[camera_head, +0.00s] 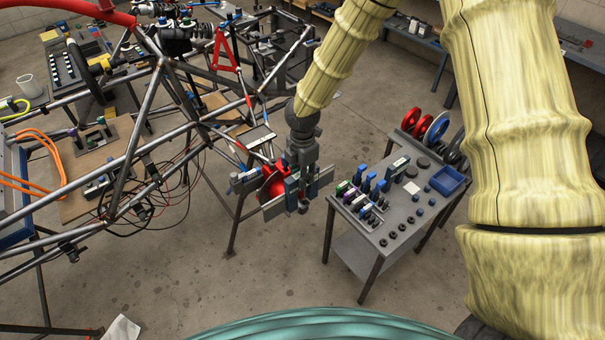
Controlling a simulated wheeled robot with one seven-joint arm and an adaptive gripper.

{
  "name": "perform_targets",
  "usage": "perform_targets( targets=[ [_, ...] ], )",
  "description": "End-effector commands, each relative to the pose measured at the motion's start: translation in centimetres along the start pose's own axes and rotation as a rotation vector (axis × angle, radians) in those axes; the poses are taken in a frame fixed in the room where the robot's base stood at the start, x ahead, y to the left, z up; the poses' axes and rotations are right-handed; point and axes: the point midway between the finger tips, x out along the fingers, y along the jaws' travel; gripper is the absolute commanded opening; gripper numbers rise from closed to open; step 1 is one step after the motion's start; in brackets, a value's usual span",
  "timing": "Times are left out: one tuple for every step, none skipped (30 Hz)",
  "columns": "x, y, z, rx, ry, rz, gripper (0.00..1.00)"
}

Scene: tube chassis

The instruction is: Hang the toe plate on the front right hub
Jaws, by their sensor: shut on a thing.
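The front hub (272,180) shows as a red round part at the near corner of the tube chassis (150,160). My gripper (301,200) is right beside it, on its right side, pointing down. It is shut on the toe plate (273,209), a long flat grey plate whose ends stick out to both sides of the gripper. The plate stands on edge just in front of the hub. The gripper hides the plate's middle, and I cannot tell whether the plate touches the hub.
A grey cart (397,222) with several small tools, a blue tray (447,181) and coloured discs stands to the right. A stand leg (236,225) is below the hub. The floor in front is mostly clear.

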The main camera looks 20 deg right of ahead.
Motion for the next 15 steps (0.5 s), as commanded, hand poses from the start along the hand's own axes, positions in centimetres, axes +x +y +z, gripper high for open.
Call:
perform_targets(
  targets=[
    [-0.04,0.04,0.01,0.0,0.0,0.001,0.0],
    [-0.04,0.05,0.0,0.0,0.0,0.001,0.0],
    [-0.04,0.04,0.0,0.0,0.0,0.001,0.0],
    [-0.04,0.04,0.0,0.0,0.0,0.001,0.0],
    [-0.04,0.04,0.0,0.0,0.0,0.001,0.0],
    [-0.04,0.04,0.01,0.0,0.0,0.001,0.0],
    [-0.03,0.04,0.0,0.0,0.0,0.001,0.0],
    [-0.03,0.04,0.0,0.0,0.0,0.001,0.0],
    [-0.02,0.04,0.0,0.0,0.0,0.001,0.0],
    [0.0,0.04,0.0,0.0,0.0,0.001,0.0],
    [0.03,0.03,0.0,0.0,0.0,0.001,0.0],
    [0.08,0.03,0.0,0.0,0.0,0.001,0.0],
    [0.13,0.03,0.0,0.0,0.0,0.001,0.0],
    [0.19,0.03,0.0,0.0,0.0,0.0,0.0],
    [0.28,0.03,0.0,0.0,0.0,0.0,0.0]
  ],
)
